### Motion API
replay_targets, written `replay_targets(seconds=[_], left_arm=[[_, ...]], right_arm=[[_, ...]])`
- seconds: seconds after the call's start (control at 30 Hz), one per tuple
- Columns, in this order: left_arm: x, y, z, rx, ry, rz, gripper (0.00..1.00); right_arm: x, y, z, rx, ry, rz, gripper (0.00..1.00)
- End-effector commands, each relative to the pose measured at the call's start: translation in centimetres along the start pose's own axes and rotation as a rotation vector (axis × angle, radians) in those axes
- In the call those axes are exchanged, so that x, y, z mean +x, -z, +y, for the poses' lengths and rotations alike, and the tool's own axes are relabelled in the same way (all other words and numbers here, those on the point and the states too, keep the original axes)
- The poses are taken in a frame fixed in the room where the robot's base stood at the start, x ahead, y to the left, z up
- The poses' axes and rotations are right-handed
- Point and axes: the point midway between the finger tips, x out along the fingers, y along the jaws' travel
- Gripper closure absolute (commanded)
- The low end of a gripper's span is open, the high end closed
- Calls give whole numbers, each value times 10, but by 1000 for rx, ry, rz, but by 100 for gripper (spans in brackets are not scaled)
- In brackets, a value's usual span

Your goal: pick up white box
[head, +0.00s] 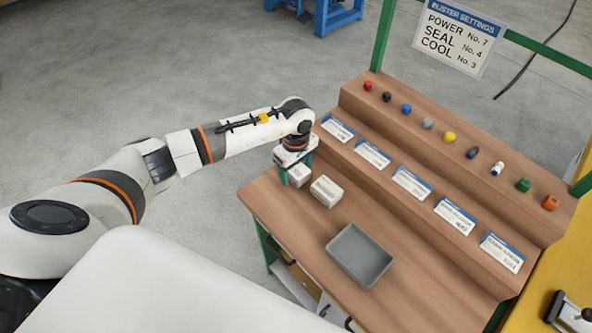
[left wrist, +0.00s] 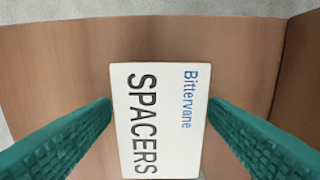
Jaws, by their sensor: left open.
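A white box (head: 299,176) stands at the left end of the wooden bench, under my left gripper (head: 296,171). In the left wrist view the white box (left wrist: 158,120) shows its top, printed "Bittervane SPACERS". My left gripper (left wrist: 159,102) is open, with one teal finger on each side of the box. I cannot tell whether the fingers touch its sides. A second whitish box (head: 326,191) stands close to the right of the first. My right gripper is not in view.
A grey tray (head: 359,256) lies on the bench (head: 420,283) to the right of the boxes. A stepped shelf behind holds label cards (head: 412,184) and several small coloured parts (head: 449,137). A settings sign (head: 456,36) hangs above. Bare bench lies around the tray.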

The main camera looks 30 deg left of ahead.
Motion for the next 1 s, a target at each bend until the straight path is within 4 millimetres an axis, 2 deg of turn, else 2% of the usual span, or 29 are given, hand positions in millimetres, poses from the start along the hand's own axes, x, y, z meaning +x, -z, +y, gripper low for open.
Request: replay_targets(seconds=[0.07,0.33,0.57,0.67,1.0], left_arm=[[0,0,0,0,0,0,34],[0,0,0,-1,0,0,78],[-1,0,0,-1,1,0,80],[-8,-1,-1,-1,2,-1,80],[-72,-1,-1,-1,5,-3,80]], right_arm=[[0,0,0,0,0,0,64],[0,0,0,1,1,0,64],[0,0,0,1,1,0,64],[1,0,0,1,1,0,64],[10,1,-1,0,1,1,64]])
